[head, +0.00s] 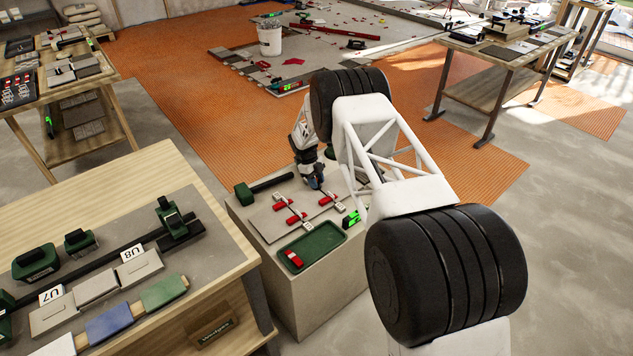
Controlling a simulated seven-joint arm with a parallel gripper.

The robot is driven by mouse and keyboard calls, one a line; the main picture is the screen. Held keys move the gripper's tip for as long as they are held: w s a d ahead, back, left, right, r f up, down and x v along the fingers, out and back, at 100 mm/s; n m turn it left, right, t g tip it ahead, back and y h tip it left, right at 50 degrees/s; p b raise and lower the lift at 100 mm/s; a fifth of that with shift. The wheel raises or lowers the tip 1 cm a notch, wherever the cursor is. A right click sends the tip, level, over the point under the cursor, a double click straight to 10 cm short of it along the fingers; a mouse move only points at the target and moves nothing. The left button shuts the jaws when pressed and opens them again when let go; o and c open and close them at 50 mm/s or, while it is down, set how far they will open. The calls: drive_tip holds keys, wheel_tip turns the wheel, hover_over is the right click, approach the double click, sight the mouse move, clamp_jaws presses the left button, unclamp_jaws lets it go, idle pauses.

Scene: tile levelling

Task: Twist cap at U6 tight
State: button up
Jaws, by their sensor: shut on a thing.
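My gripper (315,184) points down at the far part of the grey tiles (273,232) on the pale block. Its fingers are small and dark here. It is shut on what seems to be a cap, mostly hidden by the fingers. Several red caps stand on the tiles nearer the camera, among them a left one (280,206), a near one (296,218) and a right one (327,200). No U6 mark can be read, so I cannot tell by label which cap is U6.
A green tray (318,238) with a red piece (294,259) lies at the block's near edge. A green-headed mallet (245,193) lies at its far left edge. A bright green level (351,219) is at right. A wooden bench (225,268) with U7 and U8 cards stands at left.

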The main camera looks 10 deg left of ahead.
drive_tip(key=shift+m+g, duration=0.3)
drive_tip(key=shift+m, duration=0.7)
drive_tip(key=shift+y, duration=0.3)
drive_tip(key=o, duration=0.9)
drive_tip(key=shift+o, duration=0.2)
drive_tip(key=v, duration=0.7)
drive_tip(key=shift+r, duration=0.35)
drive_tip(key=shift+w+a, duration=0.1)
drive_tip(key=shift+a, duration=0.05)
drive_tip(key=shift+r, duration=0.15)
